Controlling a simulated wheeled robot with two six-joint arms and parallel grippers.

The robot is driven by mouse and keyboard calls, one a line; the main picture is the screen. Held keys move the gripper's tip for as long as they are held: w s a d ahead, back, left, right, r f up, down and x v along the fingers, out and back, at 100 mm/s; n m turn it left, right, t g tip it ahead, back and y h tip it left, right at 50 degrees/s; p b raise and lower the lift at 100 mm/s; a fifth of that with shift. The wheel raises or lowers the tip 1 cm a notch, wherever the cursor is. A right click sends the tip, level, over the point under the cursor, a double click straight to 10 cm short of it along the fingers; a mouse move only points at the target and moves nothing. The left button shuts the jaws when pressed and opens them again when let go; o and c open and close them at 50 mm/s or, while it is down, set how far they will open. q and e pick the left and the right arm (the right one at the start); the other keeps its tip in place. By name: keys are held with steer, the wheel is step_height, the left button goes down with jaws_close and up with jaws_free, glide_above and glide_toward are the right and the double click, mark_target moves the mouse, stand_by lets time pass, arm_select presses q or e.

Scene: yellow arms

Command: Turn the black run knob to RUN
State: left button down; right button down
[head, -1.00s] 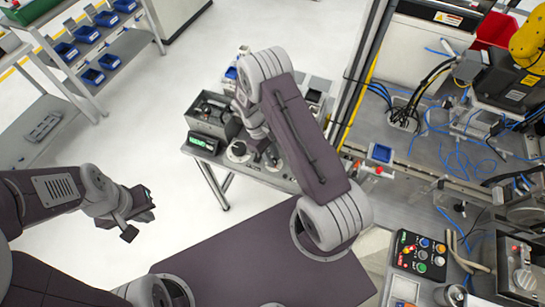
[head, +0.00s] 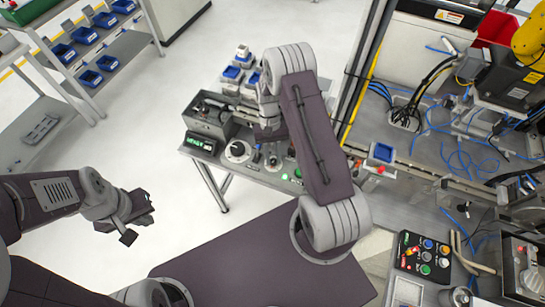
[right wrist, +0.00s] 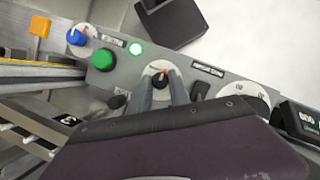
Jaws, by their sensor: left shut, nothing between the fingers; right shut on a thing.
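The black run knob (right wrist: 160,77), with an orange-red pointer mark on a pale round plate, sits on the grey control panel (right wrist: 228,84) in the right wrist view. My right gripper (right wrist: 163,92) has a finger on each side of it and is shut on it. In the head view my right gripper (head: 271,143) is over the panel, partly hidden by my forearm. The knob's label is too small to read. My left gripper (head: 138,218) is shut and empty, away from the panel over the floor.
Beside the knob are a green button (right wrist: 103,60), a blue knob (right wrist: 76,37), a black switch (right wrist: 200,90) and a white dial (right wrist: 245,93). A digital display (head: 201,142) stands at the bench's left. A conveyor (head: 400,178) lies to the right.

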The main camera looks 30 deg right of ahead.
steer(key=m, duration=0.2)
steer(key=m+y, duration=0.1)
steer(key=m, duration=0.1)
steer(key=shift+s+d+m+t+y, duration=0.1)
steer(key=shift+d+m+t+y, duration=0.05)
steer(key=shift+m+t+y, duration=0.2)
steer(key=shift+s+m+t+y, duration=0.1)
steer(key=shift+m+t+y, duration=0.45)
steer(key=shift+m, duration=1.4)
steer(key=c, duration=1.2)
jaws_free()
steer(key=shift+t, duration=0.3)
steer(key=shift+d+r, duration=0.1)
steer(key=shift+r, duration=0.15)
steer(key=b+v, duration=0.2)
steer(key=v, duration=0.6)
steer(key=shift+r, duration=0.35)
